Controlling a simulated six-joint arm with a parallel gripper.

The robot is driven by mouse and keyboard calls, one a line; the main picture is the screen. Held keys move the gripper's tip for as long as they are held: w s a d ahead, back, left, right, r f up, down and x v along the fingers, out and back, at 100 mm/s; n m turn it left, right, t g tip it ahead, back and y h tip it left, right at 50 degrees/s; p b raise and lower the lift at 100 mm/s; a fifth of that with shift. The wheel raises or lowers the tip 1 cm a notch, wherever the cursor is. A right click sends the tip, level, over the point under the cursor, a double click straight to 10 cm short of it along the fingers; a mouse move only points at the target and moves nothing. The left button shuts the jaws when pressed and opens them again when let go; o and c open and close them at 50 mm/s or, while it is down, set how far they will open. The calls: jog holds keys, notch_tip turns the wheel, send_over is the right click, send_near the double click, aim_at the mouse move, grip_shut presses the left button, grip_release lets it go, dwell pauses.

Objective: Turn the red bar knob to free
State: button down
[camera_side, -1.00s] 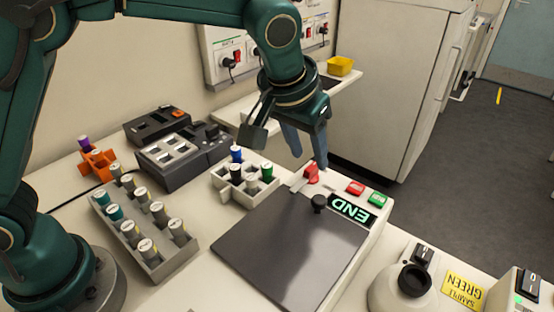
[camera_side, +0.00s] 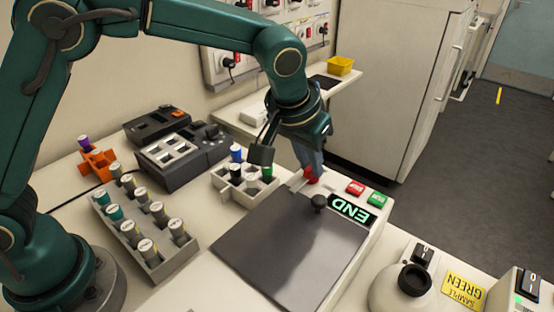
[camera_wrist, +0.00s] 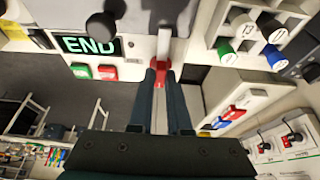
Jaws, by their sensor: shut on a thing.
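The red bar knob (camera_side: 311,175) sits at the back edge of the shaker, whose dark platform (camera_side: 280,250) fills the middle of the side view. In the wrist view the knob (camera_wrist: 160,72) lies between my fingertips, with a pale bar running from it onto the shaker. My gripper (camera_side: 312,166) reaches down to the knob and is shut on it; it also shows in the wrist view (camera_wrist: 160,80). The knob's lower part and any marks around it are hidden or too small to read.
Red (camera_side: 356,187) and green (camera_side: 377,200) buttons sit close on the right. A white rack with capped tubes (camera_side: 245,182) stands close on the left.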

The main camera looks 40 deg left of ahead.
jog(key=shift+a+m, duration=0.1)
jog(key=shift+m, duration=0.2)
jog(key=m+h, duration=0.1)
jog(key=m, duration=0.2)
jog(key=shift+a+m+h, duration=0.1)
jog(key=shift+m+h, duration=0.2)
jog(key=m, duration=0.2)
jog(key=m+g+h, duration=0.1)
jog(key=m, duration=0.1)
jog(key=shift+w+a+m+h, duration=0.1)
jog(key=shift+m+h, duration=0.2)
jog(key=m+g, duration=0.1)
jog(key=m, duration=0.1)
jog(key=m+h, duration=0.1)
jog(key=m, duration=0.1)
jog(key=shift+w+r+g, duration=0.1)
jog(key=shift+g, duration=0.3)
jog(key=m+g, duration=0.1)
jog(key=m, duration=0.4)
jog(key=shift+w+g, duration=0.1)
jog(key=shift+g, duration=0.3)
jog(key=c, duration=0.9)
grip_release()
jog(key=shift+o, duration=0.2)
